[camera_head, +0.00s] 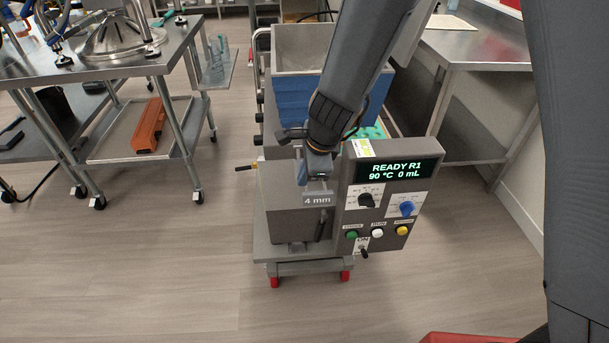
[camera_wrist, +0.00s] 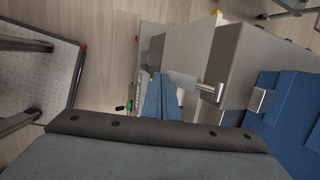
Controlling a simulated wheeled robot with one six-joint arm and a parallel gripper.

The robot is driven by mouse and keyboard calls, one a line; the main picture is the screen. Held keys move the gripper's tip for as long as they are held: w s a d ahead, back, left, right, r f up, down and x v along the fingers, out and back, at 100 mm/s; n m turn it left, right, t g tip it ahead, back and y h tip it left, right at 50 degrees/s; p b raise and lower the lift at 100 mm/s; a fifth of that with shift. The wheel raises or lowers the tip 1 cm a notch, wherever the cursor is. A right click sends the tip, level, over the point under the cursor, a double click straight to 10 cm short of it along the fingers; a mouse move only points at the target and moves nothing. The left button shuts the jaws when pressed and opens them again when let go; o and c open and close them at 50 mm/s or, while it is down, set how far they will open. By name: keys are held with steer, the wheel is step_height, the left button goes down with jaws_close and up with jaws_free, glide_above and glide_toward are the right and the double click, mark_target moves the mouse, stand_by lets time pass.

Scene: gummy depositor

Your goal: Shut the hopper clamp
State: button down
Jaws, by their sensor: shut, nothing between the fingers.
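The gummy depositor (camera_head: 285,195) stands on a small cart at centre, with a "4 mm" plate (camera_head: 318,199) on its front. My gripper (camera_head: 318,166) is above this plate, its blue fingers shut and empty; they also show in the wrist view (camera_wrist: 160,97). Close beside the fingers there, a metal lever with a round end (camera_wrist: 212,91) sticks out by a grey wall; it may be the hopper clamp. I cannot tell whether the fingers touch it, or how far the clamp is closed. My arm hides part of the hopper area in the head view.
The control panel (camera_head: 385,200) reads "READY R1, 90 °C, 0 mL". A black handle (camera_head: 245,168) juts out left of the depositor. A blue bin (camera_head: 292,105) stands behind it. Steel tables stand left (camera_head: 100,68) and right (camera_head: 480,48).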

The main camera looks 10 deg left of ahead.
steer(key=shift+w+a+f, duration=0.15)
steer(key=shift+w+f, duration=0.6)
steer(key=shift+f, duration=0.05)
steer(key=shift+w, duration=0.1)
stand_by(1.4)
